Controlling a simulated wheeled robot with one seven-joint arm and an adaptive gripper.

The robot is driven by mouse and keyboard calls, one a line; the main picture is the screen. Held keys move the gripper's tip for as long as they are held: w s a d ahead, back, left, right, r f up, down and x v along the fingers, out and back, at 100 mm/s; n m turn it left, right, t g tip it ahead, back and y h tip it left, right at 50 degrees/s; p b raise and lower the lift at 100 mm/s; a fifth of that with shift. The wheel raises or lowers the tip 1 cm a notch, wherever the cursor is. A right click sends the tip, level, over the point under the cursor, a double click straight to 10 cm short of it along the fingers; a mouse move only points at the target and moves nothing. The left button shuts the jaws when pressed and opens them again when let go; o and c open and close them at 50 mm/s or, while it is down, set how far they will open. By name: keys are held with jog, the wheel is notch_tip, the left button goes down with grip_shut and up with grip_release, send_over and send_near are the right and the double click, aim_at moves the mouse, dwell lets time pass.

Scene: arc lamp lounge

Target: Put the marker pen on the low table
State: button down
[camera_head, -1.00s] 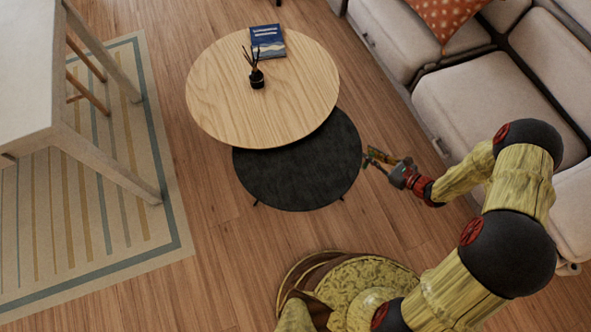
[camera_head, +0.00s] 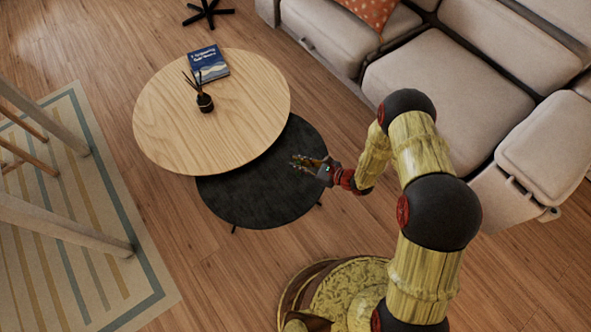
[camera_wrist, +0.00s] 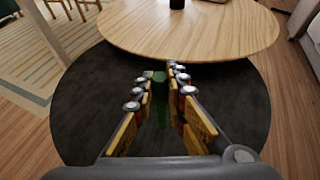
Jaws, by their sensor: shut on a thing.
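The marker pen (camera_wrist: 160,88) shows in the wrist view as a dark green stick between my fingers; its lower part is dim against the black top. My gripper (camera_head: 298,163) is shut on it and is seen over the right part of the round black table (camera_head: 235,205). In the wrist view my gripper (camera_wrist: 160,78) points toward the round wooden table (camera_wrist: 215,38), with the black top (camera_wrist: 85,115) below. The wooden table (camera_head: 165,125) stands higher and partly overlaps the black one. I cannot tell the pen's height above the black top.
A blue book (camera_head: 208,63) and a dark reed diffuser (camera_head: 205,102) stand on the wooden top. A beige sofa (camera_head: 430,85) stands to the right. A pale table's leg (camera_head: 70,225) and a striped rug (camera_head: 75,265) are at left. The front of the black top is bare.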

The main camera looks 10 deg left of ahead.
jog(key=shift+a+f+b, duration=0.25)
jog(key=shift+f+b, duration=0.35)
jog(key=shift+f, duration=0.45)
jog(key=shift+a+f+b, duration=0.25)
jog(key=shift+f+b, duration=0.35)
jog(key=shift+f, duration=0.45)
jog(key=shift+f, duration=0.1)
jog(key=c, duration=1.8)
grip_release()
